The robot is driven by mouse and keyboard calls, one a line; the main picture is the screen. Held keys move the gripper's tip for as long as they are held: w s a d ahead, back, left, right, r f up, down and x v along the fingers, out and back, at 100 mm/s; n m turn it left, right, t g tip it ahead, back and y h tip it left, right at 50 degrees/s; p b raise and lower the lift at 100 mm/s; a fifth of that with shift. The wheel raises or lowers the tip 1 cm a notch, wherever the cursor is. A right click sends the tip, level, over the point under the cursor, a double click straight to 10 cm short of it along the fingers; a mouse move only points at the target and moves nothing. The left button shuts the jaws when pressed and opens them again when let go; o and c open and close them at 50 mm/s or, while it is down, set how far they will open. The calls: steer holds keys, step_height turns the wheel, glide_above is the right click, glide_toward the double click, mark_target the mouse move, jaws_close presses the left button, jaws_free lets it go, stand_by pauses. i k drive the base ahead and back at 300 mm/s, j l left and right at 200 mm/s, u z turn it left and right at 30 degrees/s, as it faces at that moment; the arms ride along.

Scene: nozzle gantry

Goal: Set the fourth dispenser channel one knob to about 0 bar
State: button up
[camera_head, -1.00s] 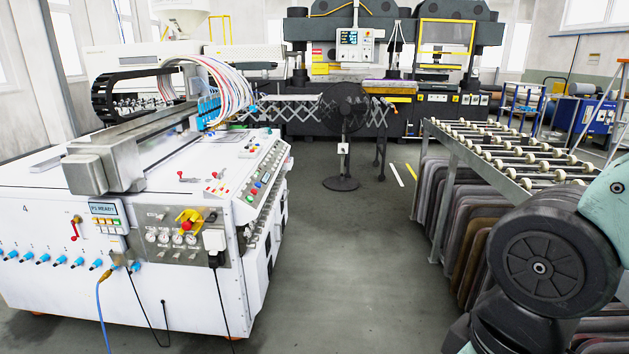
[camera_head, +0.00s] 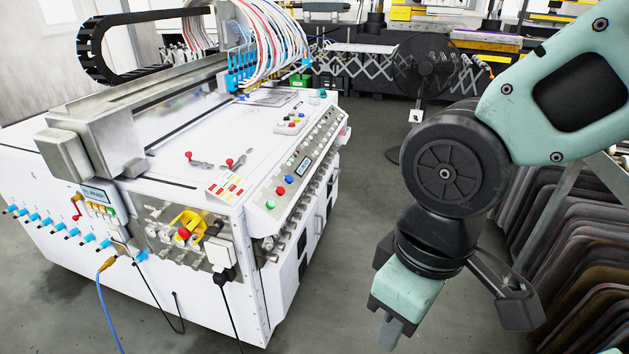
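The white dispenser machine (camera_head: 100,245) stands at the left. Its front corner carries a metal panel (camera_head: 160,235) with several small silver knobs, gauges and a yellow-and-red switch (camera_head: 185,230). A row of silver fittings or knobs (camera_head: 308,196) runs along the side under the sloping control panel (camera_head: 295,165). Which knob is channel one, and its setting, are too small to tell. My gripper (camera_head: 392,332) hangs low at the right of the machine, well apart from it, over the floor. Only part of it shows, and whether its fingers are open or shut is unclear.
A black fan (camera_head: 427,66) stands behind my arm. Dark panels (camera_head: 590,250) stand in a rack at the right. A blue cable (camera_head: 100,305) and black cords hang from the machine's front.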

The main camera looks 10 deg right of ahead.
mark_target(274, 257)
steer(key=i+l+u, duration=0.1)
steer(key=i+j+z, duration=0.25)
steer(key=z, duration=0.2)
steer(key=i+j+z, duration=0.15)
steer(key=j+z, duration=0.25)
